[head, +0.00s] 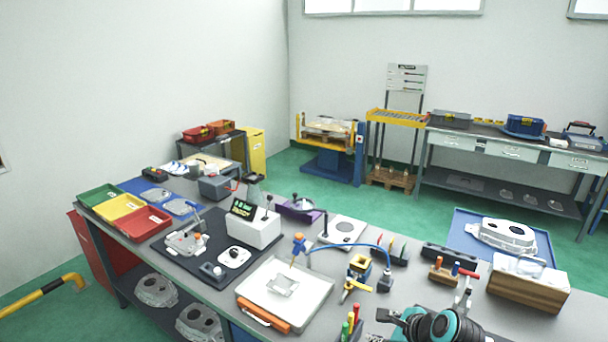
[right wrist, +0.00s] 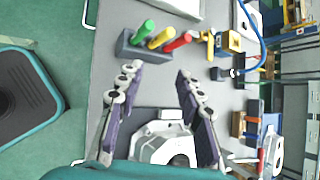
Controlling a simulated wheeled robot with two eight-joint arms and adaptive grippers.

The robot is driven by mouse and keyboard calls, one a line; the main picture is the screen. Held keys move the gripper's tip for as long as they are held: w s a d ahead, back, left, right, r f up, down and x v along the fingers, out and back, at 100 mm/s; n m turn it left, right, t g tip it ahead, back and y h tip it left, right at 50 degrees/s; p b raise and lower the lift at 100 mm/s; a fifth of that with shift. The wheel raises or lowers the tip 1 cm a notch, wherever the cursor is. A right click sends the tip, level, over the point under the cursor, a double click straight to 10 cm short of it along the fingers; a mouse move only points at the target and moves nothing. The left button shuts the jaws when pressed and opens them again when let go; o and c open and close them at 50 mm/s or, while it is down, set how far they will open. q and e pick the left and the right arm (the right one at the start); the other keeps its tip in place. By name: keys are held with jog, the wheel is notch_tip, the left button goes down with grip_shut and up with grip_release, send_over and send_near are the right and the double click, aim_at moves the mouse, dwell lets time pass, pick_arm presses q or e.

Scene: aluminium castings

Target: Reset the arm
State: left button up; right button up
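My right gripper (right wrist: 157,72) is open, with its two dark, purple-sided fingers well apart and nothing between their tips. In the right wrist view the tips point toward a dark block with green, yellow and red handles (right wrist: 152,42), and a gap shows between tips and block. In the head view my teal and black right wrist is at the bottom edge, over the workbench (head: 225,283). The handled block (head: 351,327) is to its left there. My left gripper is not in view.
A white tray (head: 312,309) with a small casting lies left of the handled block. A yellow clamp-like tool (head: 357,279) and a blue hose (head: 345,246) are behind it. A wood-fronted box (head: 527,287) stands at the right. Green floor shows beyond the bench's front edge.

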jog(key=s+a+n+h, duration=0.1)
jog(key=s+n, duration=0.6)
jog(key=n, duration=0.5)
jog(key=s+a+f+n+h, duration=0.1)
jog(key=s+n+h, duration=0.1)
jog(key=s+n, duration=0.5)
jog(key=shift+n+g, duration=0.3)
jog(key=shift+n, duration=2.4)
jog(key=shift+f, duration=0.1)
